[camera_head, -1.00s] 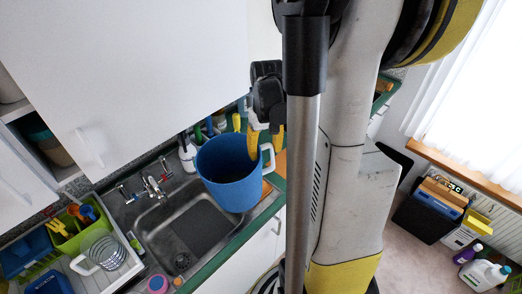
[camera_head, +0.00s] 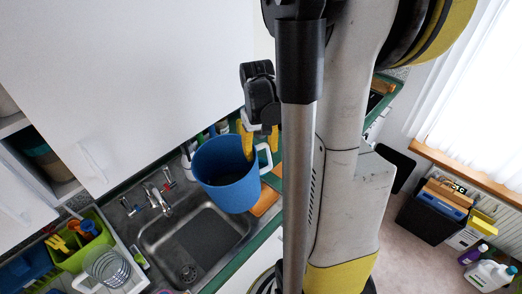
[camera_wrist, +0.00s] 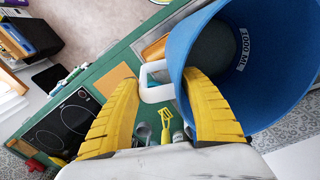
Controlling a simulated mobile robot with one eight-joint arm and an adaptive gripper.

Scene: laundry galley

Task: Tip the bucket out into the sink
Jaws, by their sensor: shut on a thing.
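The blue bucket (camera_head: 228,180) hangs in the air over the right part of the grey sink (camera_head: 195,238) and its right edge. It looks roughly upright in the head view. My gripper (camera_head: 260,147) is shut on the bucket's white side handle (camera_head: 265,157). In the wrist view the handle (camera_wrist: 155,82) sits between the yellow fingers of my gripper (camera_wrist: 158,82), and the bucket (camera_wrist: 205,80) fills the right side with a volume marking inside. What the bucket holds cannot be made out. The sink basin shows a drain and no clear water.
A tap (camera_head: 155,200) stands behind the sink. A dish rack with a coiled glass (camera_head: 106,264) and a green caddy (camera_head: 80,240) are at left. White cabinets (camera_head: 130,80) hang close above. A wooden board (camera_head: 265,200) lies right of the sink; a hob (camera_wrist: 65,125) is farther along.

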